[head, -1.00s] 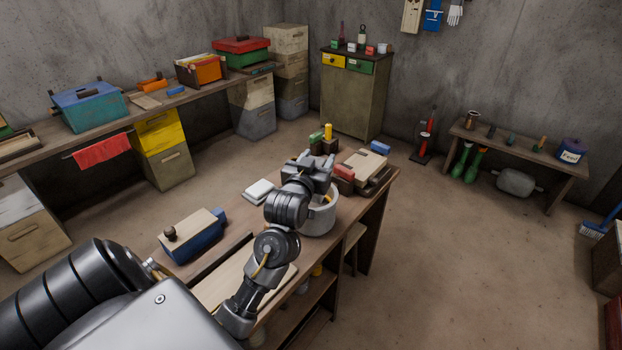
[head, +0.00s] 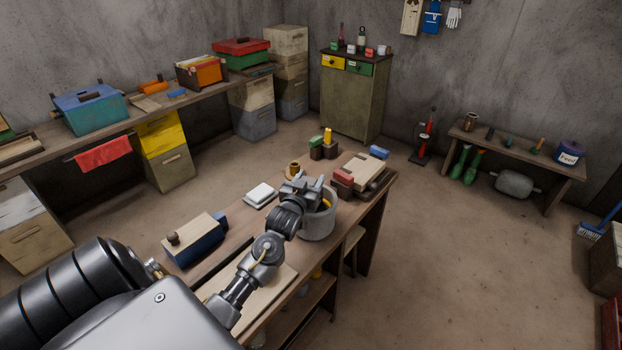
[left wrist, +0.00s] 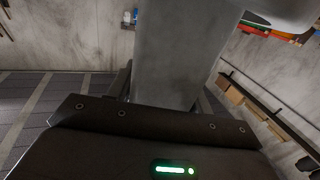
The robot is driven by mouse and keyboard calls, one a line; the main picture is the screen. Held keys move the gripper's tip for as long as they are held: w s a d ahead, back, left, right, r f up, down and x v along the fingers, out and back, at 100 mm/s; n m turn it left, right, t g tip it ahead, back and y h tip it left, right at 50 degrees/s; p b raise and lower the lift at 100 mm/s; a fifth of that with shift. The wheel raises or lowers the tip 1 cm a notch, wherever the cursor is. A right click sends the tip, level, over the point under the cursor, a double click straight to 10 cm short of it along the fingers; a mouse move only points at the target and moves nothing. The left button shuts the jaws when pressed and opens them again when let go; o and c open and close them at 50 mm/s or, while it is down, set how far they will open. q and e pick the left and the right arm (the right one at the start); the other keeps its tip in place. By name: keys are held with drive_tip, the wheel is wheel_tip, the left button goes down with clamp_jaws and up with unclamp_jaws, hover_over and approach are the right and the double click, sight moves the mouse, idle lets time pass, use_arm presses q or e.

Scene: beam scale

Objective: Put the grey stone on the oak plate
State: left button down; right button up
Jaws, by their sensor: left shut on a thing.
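My left gripper (head: 308,186) is over the back rim of a grey round pot (head: 318,228) on the wooden bench. In the left wrist view a grey, stone-like block (left wrist: 180,55) stands up between the dark jaws, and I take it as the grey stone. The jaws are shut on it. In the head view the gripper hides it. A yellow-orange thing shows inside the pot. A pale wooden board (head: 277,284) lies on the bench, partly behind my arm. I cannot tell whether it is the oak plate. My right gripper is not in view.
A small brass piece (head: 293,170), a white pad (head: 261,194) and a blue tool with a wooden top (head: 197,240) are on the bench. Wooden boxes (head: 362,171) crowd its far right end.

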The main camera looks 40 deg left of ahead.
use_arm(q)
drive_tip(key=shift+f, duration=0.15)
drive_tip(key=c, duration=0.9)
unclamp_jaws()
drive_tip(key=shift+f, duration=0.15)
drive_tip(key=shift+o, duration=1.4)
